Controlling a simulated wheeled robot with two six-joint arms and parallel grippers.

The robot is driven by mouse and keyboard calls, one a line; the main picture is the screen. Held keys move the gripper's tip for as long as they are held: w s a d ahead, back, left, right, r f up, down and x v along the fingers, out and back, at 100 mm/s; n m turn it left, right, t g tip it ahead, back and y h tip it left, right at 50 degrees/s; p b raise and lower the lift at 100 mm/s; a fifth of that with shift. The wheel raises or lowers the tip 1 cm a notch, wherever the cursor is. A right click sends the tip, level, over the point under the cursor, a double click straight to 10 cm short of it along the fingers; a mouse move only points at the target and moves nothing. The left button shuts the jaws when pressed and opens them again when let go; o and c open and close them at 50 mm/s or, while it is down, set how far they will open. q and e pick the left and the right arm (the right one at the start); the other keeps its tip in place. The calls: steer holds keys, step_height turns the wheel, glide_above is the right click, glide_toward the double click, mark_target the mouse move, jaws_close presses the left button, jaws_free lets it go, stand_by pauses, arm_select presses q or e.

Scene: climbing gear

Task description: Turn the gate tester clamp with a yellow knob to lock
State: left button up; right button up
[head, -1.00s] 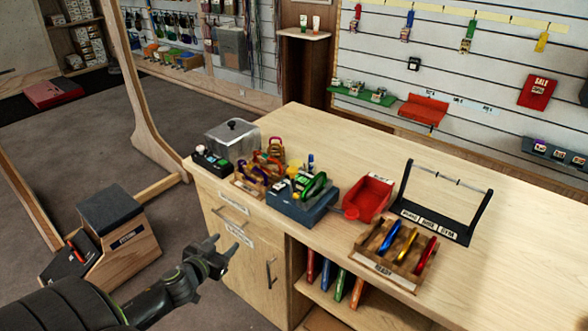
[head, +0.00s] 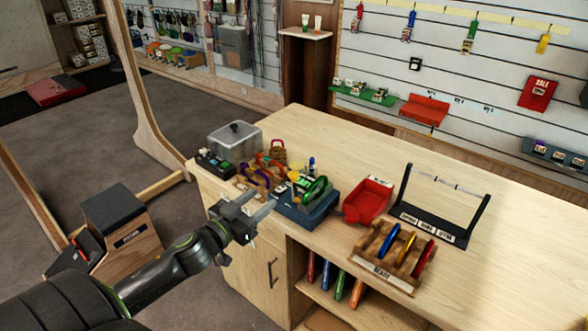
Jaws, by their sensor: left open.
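The gate tester (head: 305,212) is a blue-grey box on the wooden counter, with a green carabiner (head: 315,193) on it. Small yellow parts (head: 294,168) show at its back left, apparently including the clamp's knob; its exact turn is too small to tell. My left gripper (head: 259,202) is open and empty, at the counter's front edge, left of the tester in the picture. Its fingers point toward the tester and look apart from it. My right gripper is not in view.
A wooden rack of carabiners (head: 252,182) stands left of the tester, a red tray (head: 368,201) right of it. Farther right are a wooden carabiner holder (head: 385,279) and a black frame (head: 434,232). The counter's right part is clear.

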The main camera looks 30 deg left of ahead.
mark_target(291, 176)
arm_select(q)
steer(key=w+b, duration=0.1)
steer(key=w, duration=0.8)
steer(key=w+d+b, duration=0.1)
steer(key=w, duration=0.4)
steer(key=shift+f+b, duration=0.1)
steer(key=shift+b, duration=0.2)
jaws_close()
